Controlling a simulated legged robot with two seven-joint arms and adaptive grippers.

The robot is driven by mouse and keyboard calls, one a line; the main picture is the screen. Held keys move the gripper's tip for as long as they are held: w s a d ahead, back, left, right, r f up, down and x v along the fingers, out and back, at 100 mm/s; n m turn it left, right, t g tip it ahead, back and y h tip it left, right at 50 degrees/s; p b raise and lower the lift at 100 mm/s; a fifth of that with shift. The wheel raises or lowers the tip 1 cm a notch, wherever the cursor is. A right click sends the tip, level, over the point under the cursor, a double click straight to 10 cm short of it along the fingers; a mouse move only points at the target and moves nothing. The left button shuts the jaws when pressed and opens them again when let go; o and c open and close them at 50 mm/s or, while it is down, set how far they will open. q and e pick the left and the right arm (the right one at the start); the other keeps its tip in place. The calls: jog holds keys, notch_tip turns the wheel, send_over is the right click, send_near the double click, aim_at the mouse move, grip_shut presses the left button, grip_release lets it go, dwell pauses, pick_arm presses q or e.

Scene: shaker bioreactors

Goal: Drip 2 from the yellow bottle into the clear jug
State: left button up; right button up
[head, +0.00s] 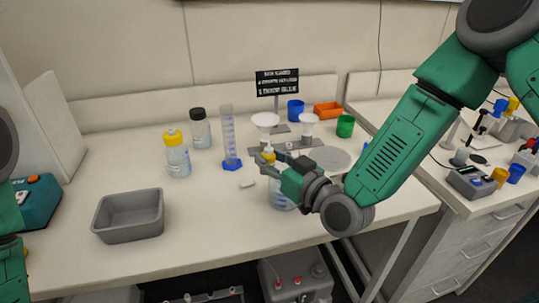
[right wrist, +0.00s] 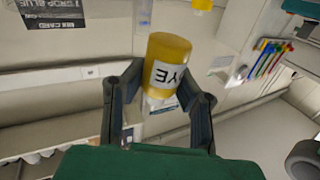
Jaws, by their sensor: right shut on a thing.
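My right gripper (head: 272,165) is shut on a small yellow bottle (head: 268,154) above the middle of the bench. In the right wrist view the yellow bottle (right wrist: 169,60) sits between the two fingers, with a white label reading "YE" in part. It looks tilted there. A clear jug (head: 282,197) with bluish markings stands on the bench below my right gripper, largely hidden by it. I cannot tell whether the bottle's tip is over the jug's opening. Only part of my left arm shows at the left edge; its gripper is out of view.
A yellow-capped bottle (head: 178,158), a black-capped bottle (head: 200,131) and a blue-footed cylinder (head: 229,140) stand to the left. White funnels (head: 265,120) on a stand, a black sign (head: 277,82) and a green cup (head: 345,126) are behind. A grey bin (head: 129,215) sits front left.

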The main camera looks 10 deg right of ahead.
jog(key=shift+s+f+m+b, duration=0.15)
jog(key=shift+f+m+b, duration=0.25)
jog(key=shift+f+b, duration=0.6)
jog(key=shift+s+a+m+p, duration=0.1)
jog(key=shift+a+m+p, duration=0.25)
jog(key=shift+m+p, duration=0.55)
jog(key=shift+s+a+r+m, duration=0.1)
jog(key=shift+r+m, duration=0.05)
jog(key=shift+m, duration=0.35)
jog(key=shift+s+a+r+m, duration=0.1)
jog(key=shift+m, duration=0.4)
jog(key=shift+w+d+r+m+g+y, duration=0.2)
jog(key=shift+r+m, duration=0.3)
jog(key=shift+m, duration=1.4)
jog(key=shift+w+d+r+m+g+y, duration=0.15)
jog(key=shift+d+r+m+g, duration=0.3)
jog(key=shift+m, duration=1.45)
jog(key=shift+w+d+r+m+g+y, duration=0.15)
jog(key=shift+r+m, duration=0.45)
jog(key=shift+m, duration=1.3)
jog(key=shift+w+d+r+m+b, duration=0.25)
jog(key=shift+d+m+b, duration=0.1)
jog(key=shift+m+b, duration=0.1)
jog(key=shift+w+d+r+m+b, duration=0.1)
jog(key=shift+w+d+m+b, duration=0.1)
jog(key=shift+d+m+b, duration=0.2)
jog(key=shift+w+r+m+b, duration=0.1)
jog(key=shift+r+m+b, duration=0.15)
jog(key=shift+m, duration=0.4)
